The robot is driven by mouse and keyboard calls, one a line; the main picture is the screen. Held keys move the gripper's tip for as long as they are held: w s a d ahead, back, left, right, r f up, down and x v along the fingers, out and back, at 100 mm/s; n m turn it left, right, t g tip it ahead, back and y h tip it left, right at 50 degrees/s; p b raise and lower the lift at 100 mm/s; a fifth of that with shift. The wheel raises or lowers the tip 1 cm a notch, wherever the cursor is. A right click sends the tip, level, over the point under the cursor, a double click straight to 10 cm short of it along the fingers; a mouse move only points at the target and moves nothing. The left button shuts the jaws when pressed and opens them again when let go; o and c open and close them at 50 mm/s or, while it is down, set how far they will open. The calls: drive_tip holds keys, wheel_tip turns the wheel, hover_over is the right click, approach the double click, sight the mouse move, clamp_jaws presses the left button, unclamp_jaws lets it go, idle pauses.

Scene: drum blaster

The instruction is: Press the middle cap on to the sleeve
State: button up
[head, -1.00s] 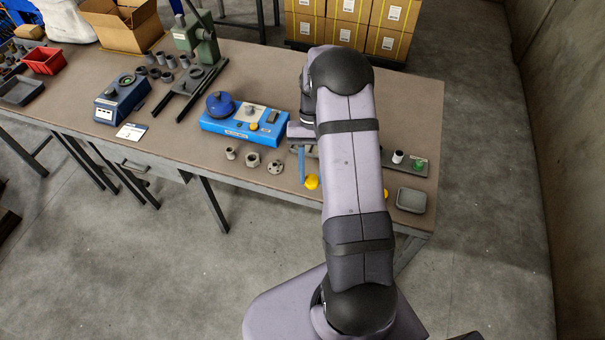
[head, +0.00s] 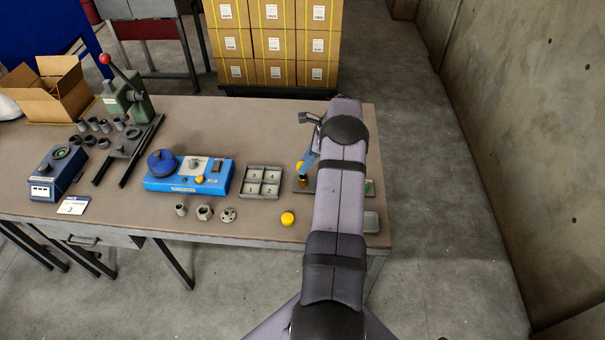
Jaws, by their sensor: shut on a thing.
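My gripper (head: 303,179) reaches down from behind my arm at the right end of the bench, its blue finger pointing at a dark grey plate (head: 299,189). It is shut on a small yellow cap, which shows only as yellow-orange at the fingertips, just over the plate. Another yellow patch shows beside the finger. The sleeve under the fingertips is too small and hidden to make out, so I cannot tell whether the cap touches it. A loose yellow cap (head: 287,218) lies on the bench front, left of my arm.
A grey divided tray (head: 262,181) stands left of the plate. A blue fixture (head: 188,176) and several metal parts (head: 205,212) are further left. A small grey dish (head: 371,222) sits right of my arm. My arm hides part of the plate.

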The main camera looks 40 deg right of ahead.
drive_tip(key=shift+w+d+r+m+h, duration=0.3)
drive_tip(key=shift+w+d+m+h, duration=0.1)
drive_tip(key=shift+m, duration=0.6)
drive_tip(key=shift+f, duration=0.2)
drive_tip(key=shift+f+b, duration=1.9)
drive_tip(key=shift+f, duration=0.7)
drive_tip(key=shift+f+b, duration=0.7)
drive_tip(key=shift+f, duration=0.05)
idle(0.6)
drive_tip(key=o, duration=1.1)
drive_tip(key=c, duration=0.3)
drive_tip(key=shift+c, duration=0.2)
drive_tip(key=shift+r, duration=0.15)
